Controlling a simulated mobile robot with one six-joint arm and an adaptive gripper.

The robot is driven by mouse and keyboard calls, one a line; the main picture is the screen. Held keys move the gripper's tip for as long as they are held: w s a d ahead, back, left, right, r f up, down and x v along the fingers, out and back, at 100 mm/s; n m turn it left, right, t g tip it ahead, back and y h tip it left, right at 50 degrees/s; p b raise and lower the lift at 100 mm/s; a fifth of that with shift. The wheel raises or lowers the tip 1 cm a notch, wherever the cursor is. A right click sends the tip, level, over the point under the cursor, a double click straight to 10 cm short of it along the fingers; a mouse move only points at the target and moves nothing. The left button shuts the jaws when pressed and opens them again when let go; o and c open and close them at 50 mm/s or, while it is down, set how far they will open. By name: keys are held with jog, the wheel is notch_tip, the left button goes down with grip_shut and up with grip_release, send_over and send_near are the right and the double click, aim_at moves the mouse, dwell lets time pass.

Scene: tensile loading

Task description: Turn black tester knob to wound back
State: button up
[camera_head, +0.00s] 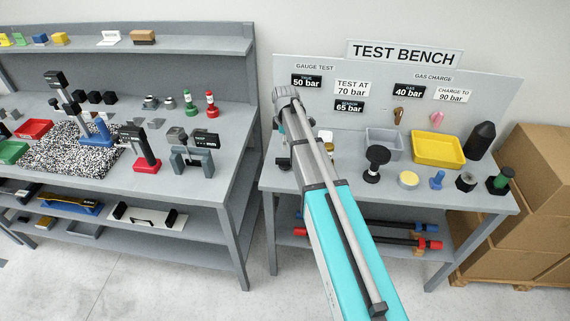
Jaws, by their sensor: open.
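My turquoise and grey arm reaches up across the right bench, and its wrist bends down near the sign board. My gripper's fingers are hidden behind the arm, so I cannot see what they touch. A black round knob (377,155) on a pale stem and dark base stands on the right bench, to the right of the arm. I cannot tell if it is the tester knob or how far it is turned. A small dark part (283,163) shows left of the arm at bench height; the rest of it is hidden.
The right bench (440,197) holds a grey tray (384,142), a yellow tray (438,149), a black cone-topped cylinder (481,141) and several small parts. The left bench (215,178) carries a grey clamp (193,153). Cartons (540,190) stand at the right. A floor gap separates the benches.

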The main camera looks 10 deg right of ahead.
aim_at(285, 159)
jog(key=shift+f+b, duration=4.35)
jog(key=shift+f, duration=0.3)
grip_shut()
